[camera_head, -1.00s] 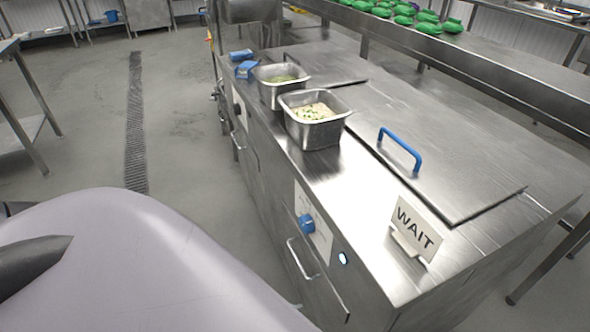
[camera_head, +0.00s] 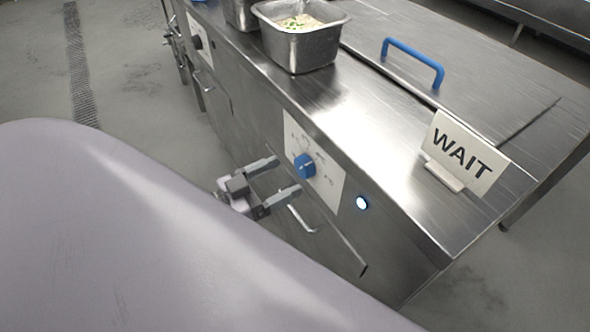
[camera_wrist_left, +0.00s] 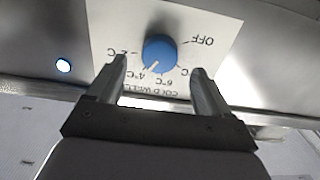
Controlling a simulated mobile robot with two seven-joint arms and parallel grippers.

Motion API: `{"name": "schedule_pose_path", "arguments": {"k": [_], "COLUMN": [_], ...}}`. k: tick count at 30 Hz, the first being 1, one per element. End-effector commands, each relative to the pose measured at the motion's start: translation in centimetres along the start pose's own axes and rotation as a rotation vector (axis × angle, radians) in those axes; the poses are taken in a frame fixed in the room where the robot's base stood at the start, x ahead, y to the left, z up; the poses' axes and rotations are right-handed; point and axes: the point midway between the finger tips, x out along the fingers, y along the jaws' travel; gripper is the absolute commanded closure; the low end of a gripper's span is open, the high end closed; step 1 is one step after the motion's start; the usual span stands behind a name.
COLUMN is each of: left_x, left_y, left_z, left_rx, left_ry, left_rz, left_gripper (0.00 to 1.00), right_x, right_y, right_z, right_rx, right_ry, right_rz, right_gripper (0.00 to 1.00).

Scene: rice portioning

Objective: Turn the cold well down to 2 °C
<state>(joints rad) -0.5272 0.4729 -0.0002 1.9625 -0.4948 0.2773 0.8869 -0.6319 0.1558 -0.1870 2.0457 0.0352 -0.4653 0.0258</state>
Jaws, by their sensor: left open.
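The cold well's blue knob (camera_head: 305,166) sits on a white dial plate (camera_head: 330,190) on the counter's front. The left wrist view shows the knob (camera_wrist_left: 160,50) with the plate upside down; I read OFF, 6 °C, 4 °C and 2 °C. The knob's white mark points toward the 4 °C label. My left gripper (camera_head: 284,177) is open just in front of the knob. In the left wrist view its fingers (camera_wrist_left: 160,72) stand apart on either side of the knob's lower part, and contact cannot be made out. My right gripper is not in view.
A lit round button (camera_head: 362,203) is right of the plate. A bar handle (camera_head: 302,220) is below the knob. On top are a WAIT sign (camera_head: 462,152), a steel pan of food (camera_head: 300,50) and a lid with a blue handle (camera_head: 412,60). Floor at left is clear.

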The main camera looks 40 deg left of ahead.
Motion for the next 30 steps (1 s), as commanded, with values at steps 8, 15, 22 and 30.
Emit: {"name": "schedule_pose_path", "arguments": {"k": [8, 15, 22, 30], "left_x": [3.2, 4.2, 4.3, 4.2], "left_y": [-0.1, 0.0, 0.0, 0.0], "left_z": [0.1, 0.1, 0.1, 0.1], "left_rx": [0.001, 0.000, 0.000, 0.000], "left_ry": [0.000, -0.002, -0.002, -0.002], "left_rz": [-0.001, -0.002, -0.002, -0.002], "left_gripper": [0.20, 0.20, 0.20, 0.76], "right_x": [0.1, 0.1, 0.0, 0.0], "right_y": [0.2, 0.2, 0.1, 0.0], "right_z": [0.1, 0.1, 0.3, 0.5], "right_rx": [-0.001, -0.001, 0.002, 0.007], "right_ry": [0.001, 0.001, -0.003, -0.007], "right_rz": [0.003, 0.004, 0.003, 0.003], "right_gripper": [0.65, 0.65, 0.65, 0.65]}}
